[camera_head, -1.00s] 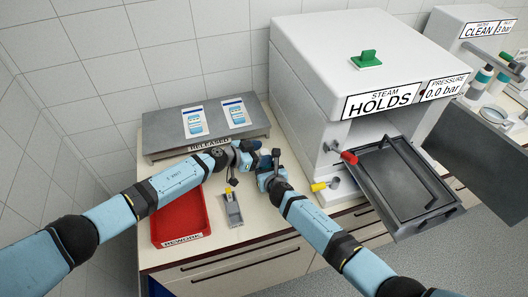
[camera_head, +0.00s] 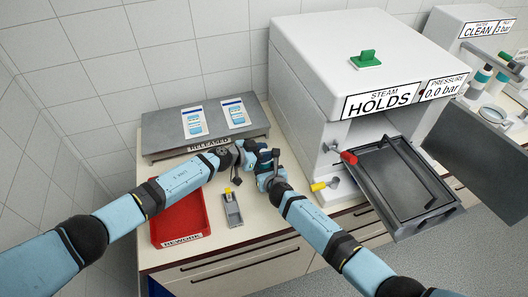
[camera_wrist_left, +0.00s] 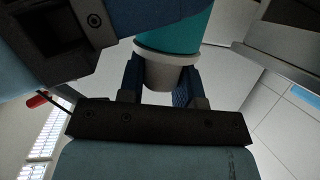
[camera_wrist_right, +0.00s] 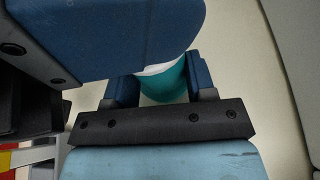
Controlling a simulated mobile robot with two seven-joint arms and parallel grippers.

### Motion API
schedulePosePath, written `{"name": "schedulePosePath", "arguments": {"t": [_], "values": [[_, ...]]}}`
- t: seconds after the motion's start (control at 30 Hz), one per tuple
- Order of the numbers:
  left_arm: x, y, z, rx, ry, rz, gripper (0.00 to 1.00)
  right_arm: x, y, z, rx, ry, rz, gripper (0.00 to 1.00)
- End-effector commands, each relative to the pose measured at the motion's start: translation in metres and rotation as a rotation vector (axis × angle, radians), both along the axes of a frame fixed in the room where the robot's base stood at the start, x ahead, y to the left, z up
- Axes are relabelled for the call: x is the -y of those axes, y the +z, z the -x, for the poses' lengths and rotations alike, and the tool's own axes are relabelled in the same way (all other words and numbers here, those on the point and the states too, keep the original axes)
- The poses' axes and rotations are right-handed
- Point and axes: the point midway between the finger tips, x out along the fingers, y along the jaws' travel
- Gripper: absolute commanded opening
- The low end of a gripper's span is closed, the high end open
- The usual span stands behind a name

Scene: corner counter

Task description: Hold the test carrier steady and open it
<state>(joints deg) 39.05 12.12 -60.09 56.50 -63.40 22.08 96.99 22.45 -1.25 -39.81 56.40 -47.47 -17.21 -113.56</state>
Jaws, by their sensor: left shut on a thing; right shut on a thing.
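The test carrier, a small teal and white cylinder with a grey end, shows in the left wrist view (camera_wrist_left: 172,65) and in the right wrist view (camera_wrist_right: 166,82). My left gripper (camera_wrist_left: 160,85) is shut on the grey end. My right gripper (camera_wrist_right: 163,88) is shut on the teal part. In the head view the left gripper (camera_head: 250,152) and the right gripper (camera_head: 266,166) meet close together above the counter. I cannot tell whether the carrier's parts have separated.
A red REWORK tray (camera_head: 165,238) and a small grey holder with a yellow piece (camera_head: 233,212) lie in front. The grey RELEASED platform (camera_head: 160,128) with two pouches is behind. The steam unit (camera_head: 315,75) with its open door and tray (camera_head: 428,207) stands right.

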Motion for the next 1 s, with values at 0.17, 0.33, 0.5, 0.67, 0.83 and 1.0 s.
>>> {"name": "schedulePosePath", "arguments": {"t": [0.17,0.33,0.5,0.67,0.83,1.0], "values": [[-0.001,0.000,0.000,0.000,0.001,-0.001,0.03,0.000,0.000,0.000,0.000,0.000,0.000,0.08],[0.000,0.000,0.000,0.000,0.000,0.000,0.03,0.000,0.000,0.000,0.000,0.000,0.000,0.08],[0.000,0.000,0.000,0.000,0.000,0.000,0.03,0.000,0.000,0.000,0.000,0.000,0.000,0.08],[0.000,0.003,0.000,0.001,0.001,-0.001,0.03,0.000,0.000,0.000,0.000,0.000,0.000,0.08],[-0.001,0.009,-0.001,0.003,0.000,-0.002,0.03,0.000,0.000,0.000,0.000,0.000,0.000,0.08],[0.000,0.015,-0.001,0.002,-0.001,-0.001,0.03,0.000,0.000,0.000,0.000,0.000,0.000,0.08]]}}
